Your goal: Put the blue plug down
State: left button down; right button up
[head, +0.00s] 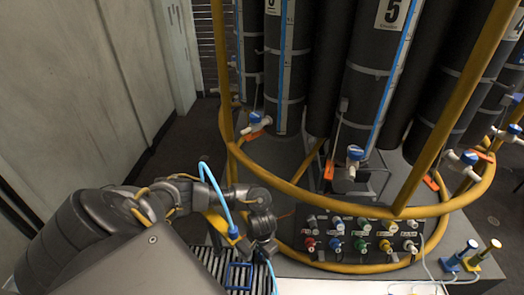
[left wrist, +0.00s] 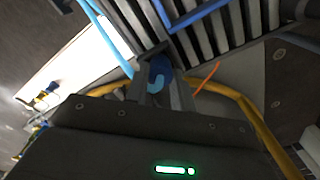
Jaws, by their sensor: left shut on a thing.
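My left gripper (head: 264,248) is low over the slatted grille, near the front of the yellow ring. In the left wrist view its two fingers (left wrist: 164,92) are shut on the blue plug (left wrist: 160,70), which shows as a rounded dark blue end with a lighter blue part. In the head view the plug is mostly hidden by the gripper. A light blue hose (head: 213,180) arcs over my wrist, and light blue line also shows in the left wrist view (left wrist: 108,37). I cannot tell whether the plug touches the surface below. My right gripper is out of view.
A blue square frame (head: 239,276) lies on the slatted grille (head: 208,260), close to the gripper. A connector panel (head: 365,258) with coloured knobs is to the right. Yellow rails (head: 310,196) surround dark cylinders (head: 372,80). Blue (head: 459,256) and yellow (head: 484,256) handled pieces stand far right.

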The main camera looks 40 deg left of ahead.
pick_arm(q)
jog(key=shift+f, duration=0.1)
jog(key=c, duration=1.2)
grip_release()
jog(key=shift+c, duration=0.2)
notch_tip(320, 180, up, 8)
jog(key=shift+f+p, duration=0.1)
jog(key=shift+p, duration=1.15)
jog(key=shift+f, duration=0.1)
notch_tip(320, 180, down, 8)
jog(key=b, duration=0.2)
jog(key=shift+b, duration=0.35)
jog(key=shift+r, duration=0.95)
